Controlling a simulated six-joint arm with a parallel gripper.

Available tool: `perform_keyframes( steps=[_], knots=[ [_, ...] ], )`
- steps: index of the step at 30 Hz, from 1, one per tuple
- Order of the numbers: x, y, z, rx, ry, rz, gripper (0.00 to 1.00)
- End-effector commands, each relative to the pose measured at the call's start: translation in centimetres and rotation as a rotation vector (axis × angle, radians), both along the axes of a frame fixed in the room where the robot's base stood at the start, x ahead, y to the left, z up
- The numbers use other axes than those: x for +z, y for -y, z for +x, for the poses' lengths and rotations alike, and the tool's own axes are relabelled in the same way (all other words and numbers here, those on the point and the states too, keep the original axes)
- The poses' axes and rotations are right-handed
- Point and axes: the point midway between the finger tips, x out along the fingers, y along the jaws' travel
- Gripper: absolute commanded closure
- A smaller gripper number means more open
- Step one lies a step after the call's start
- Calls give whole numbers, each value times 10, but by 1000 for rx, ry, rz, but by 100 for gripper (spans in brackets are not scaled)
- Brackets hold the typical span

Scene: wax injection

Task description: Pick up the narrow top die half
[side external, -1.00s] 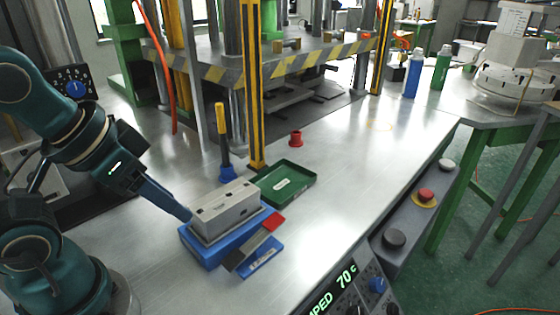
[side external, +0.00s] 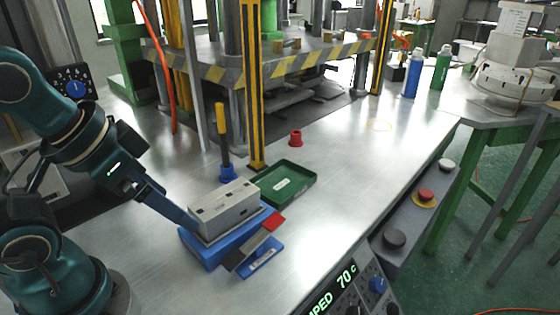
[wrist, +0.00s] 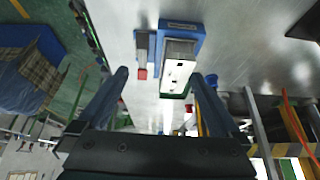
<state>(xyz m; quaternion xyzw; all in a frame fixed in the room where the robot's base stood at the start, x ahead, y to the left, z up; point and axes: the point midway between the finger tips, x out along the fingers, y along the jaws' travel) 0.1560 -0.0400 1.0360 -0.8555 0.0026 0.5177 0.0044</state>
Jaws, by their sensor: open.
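A grey metal die block (side external: 225,205) with dark holes on its top sits on a blue base (side external: 205,252) near the front of the bench. The block (wrist: 178,70) and base (wrist: 185,25) also show in the wrist view. I cannot make out which part of the block is the narrow top half. My gripper (side external: 188,220) is at the block's left end in the side view. In the wrist view my gripper (wrist: 160,76) has its two fingers wide apart with nothing held, and the block lies between and beyond the fingertips. Contact cannot be told.
A grey bar with a red end (side external: 273,222) lies on a blue holder (side external: 262,262) right beside the base. A green tray (side external: 288,184) is behind the block. A yellow-and-black handled tool stands in a blue cup (side external: 227,172). A red cup (side external: 295,138) stands farther back.

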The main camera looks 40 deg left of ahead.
Motion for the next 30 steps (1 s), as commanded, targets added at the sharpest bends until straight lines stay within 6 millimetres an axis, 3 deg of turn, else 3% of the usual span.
perform_keyframes(
  steps=[5, 13, 21, 30],
  knots=[
    [19, -1, 12, -29, -15, 18, 0],
    [32, -12, 56, -45, -179, 37, 0],
    [8, -29, 104, -35, -365, 25, 0],
    [-26, -39, 118, -9, -479, 2, 0]
  ],
)
